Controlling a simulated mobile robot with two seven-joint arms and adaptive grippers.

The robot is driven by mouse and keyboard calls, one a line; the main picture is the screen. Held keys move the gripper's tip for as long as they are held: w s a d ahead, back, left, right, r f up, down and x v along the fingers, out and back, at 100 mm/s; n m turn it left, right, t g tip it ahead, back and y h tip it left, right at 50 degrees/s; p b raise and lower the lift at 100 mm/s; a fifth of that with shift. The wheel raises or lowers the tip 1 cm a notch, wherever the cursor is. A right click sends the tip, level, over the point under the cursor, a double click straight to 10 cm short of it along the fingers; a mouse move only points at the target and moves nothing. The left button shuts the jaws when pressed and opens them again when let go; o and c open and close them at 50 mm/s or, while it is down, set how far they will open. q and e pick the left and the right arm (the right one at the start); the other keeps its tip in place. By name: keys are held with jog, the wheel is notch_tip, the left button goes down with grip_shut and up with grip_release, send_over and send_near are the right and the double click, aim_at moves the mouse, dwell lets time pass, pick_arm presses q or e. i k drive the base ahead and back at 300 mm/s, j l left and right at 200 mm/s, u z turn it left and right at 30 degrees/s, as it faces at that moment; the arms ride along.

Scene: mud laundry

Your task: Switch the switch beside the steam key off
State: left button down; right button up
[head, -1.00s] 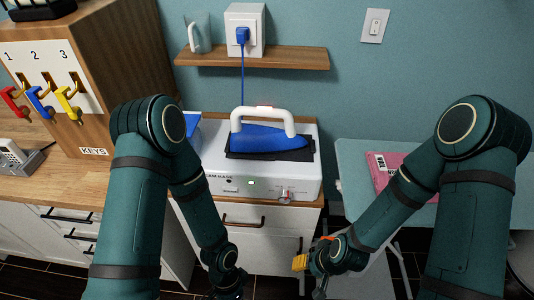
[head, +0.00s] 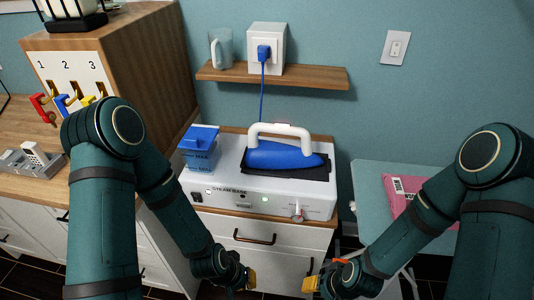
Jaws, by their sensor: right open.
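The white steam base (head: 222,203) stands on a wooden-topped cabinet, its front panel facing me. A lit green lamp (head: 264,199) is near the middle. A silver and red knob or key (head: 296,212) is at the right. Which way the switch is set is too small to tell. My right gripper (head: 311,284) is open, below and in front of the base, apart from it. My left gripper (head: 248,280) is low in front of the cabinet drawers, and its jaw state is unclear.
A blue iron (head: 280,156) rests on the base, with a blue tank (head: 200,148) at its left. A wooden key cabinet (head: 150,75) stands left. A pink packet (head: 402,200) lies on the board (head: 375,178) at right. A wall switch (head: 395,48) is above.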

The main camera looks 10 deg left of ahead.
aim_at(197, 198)
jog(key=u, duration=0.9)
